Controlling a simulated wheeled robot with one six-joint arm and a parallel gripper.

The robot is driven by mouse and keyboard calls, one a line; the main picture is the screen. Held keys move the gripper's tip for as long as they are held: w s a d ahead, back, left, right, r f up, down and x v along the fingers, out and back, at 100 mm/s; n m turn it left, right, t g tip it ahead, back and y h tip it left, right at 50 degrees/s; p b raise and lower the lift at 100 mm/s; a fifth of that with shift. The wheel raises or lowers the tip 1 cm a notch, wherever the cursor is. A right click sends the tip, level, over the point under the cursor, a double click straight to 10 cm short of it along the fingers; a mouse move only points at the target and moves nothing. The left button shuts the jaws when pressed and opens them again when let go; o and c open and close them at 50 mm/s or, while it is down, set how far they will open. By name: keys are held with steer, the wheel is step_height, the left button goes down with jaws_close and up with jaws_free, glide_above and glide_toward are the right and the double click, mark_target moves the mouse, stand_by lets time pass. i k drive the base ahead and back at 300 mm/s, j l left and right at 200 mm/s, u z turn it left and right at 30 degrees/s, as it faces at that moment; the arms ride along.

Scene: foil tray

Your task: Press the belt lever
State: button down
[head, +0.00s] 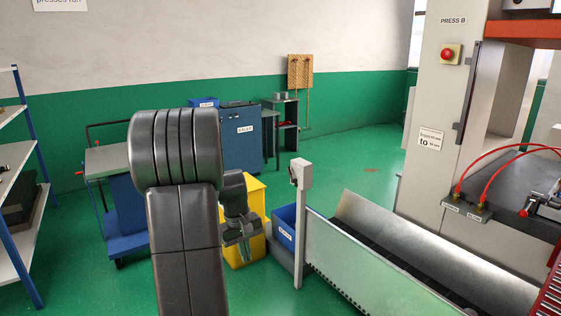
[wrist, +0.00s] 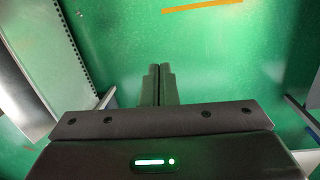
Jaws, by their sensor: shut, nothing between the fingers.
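The conveyor belt (head: 378,242) runs in a metal trough at the lower right of the head view. My gripper (head: 243,247) hangs left of the post, in front of a yellow bin, apart from both belt and post. In the wrist view its two fingers (wrist: 159,70) are together and empty above green floor.
The yellow bin (head: 253,195) and a blue bin (head: 285,228) stand behind my gripper. Press B (head: 440,110) stands at the right, with red hoses (head: 489,171). A blue cart (head: 135,215) and shelves (head: 22,200) are at the left. Green floor is free between them.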

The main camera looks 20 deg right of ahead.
mark_target(293, 181)
steer(key=i+l, duration=0.3)
steer(key=i, duration=0.15)
steer(key=i+l, duration=0.25)
steer(key=i, duration=0.2)
steer(key=i+l+z, duration=0.1)
steer(key=i+l, duration=0.2)
steer(key=i, duration=0.15)
steer(key=i+l, duration=0.25)
steer(key=i, duration=0.2)
steer(key=i+l, duration=0.25)
steer(key=i, duration=0.2)
steer(key=i+l, duration=0.25)
steer(key=i, duration=0.2)
steer(key=z, duration=0.05)
